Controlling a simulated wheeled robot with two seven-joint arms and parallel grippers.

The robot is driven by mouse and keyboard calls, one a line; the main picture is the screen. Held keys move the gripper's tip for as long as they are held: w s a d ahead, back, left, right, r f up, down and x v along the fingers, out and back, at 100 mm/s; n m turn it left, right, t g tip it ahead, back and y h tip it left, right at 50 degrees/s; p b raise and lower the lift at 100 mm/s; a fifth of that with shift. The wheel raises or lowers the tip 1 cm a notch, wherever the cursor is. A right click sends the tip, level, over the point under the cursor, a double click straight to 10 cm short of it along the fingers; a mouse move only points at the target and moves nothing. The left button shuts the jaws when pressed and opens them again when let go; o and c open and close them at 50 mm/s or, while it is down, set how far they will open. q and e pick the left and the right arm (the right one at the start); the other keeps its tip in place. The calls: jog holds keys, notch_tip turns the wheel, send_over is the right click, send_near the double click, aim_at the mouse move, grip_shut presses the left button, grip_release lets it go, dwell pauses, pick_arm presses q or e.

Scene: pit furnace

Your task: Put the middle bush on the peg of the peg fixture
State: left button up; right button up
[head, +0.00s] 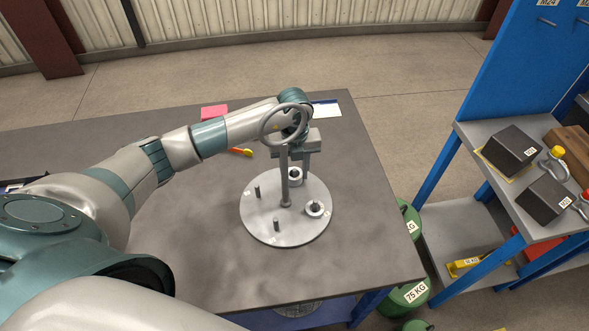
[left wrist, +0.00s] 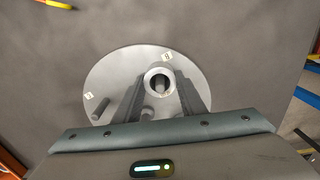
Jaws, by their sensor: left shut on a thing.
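The peg fixture is a round grey plate (head: 258,230) on the table, with upright pegs (head: 257,192) and a central post carrying a handwheel (head: 265,125). My left gripper (head: 296,172) reaches down behind the post, shut on a grey ring-shaped bush (head: 296,179). In the left wrist view the bush (left wrist: 160,70) is upright between the two fingers, its bore facing the camera. Whether it touches the plate is hard to tell. One peg (left wrist: 102,108) shows left of the fingers. My right gripper is out of view.
The grey table (head: 190,250) is mostly clear around the plate. A pink block (head: 214,112), a yellow-orange tool (head: 241,152) and a white sheet (head: 327,109) lie behind.

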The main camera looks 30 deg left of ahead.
pick_arm(q)
jog(key=shift+f, duration=0.15)
jog(key=o, duration=1.3)
jog(key=shift+r, duration=0.25)
jog(key=shift+r+b, duration=2.35)
jog(key=shift+r, duration=3.6)
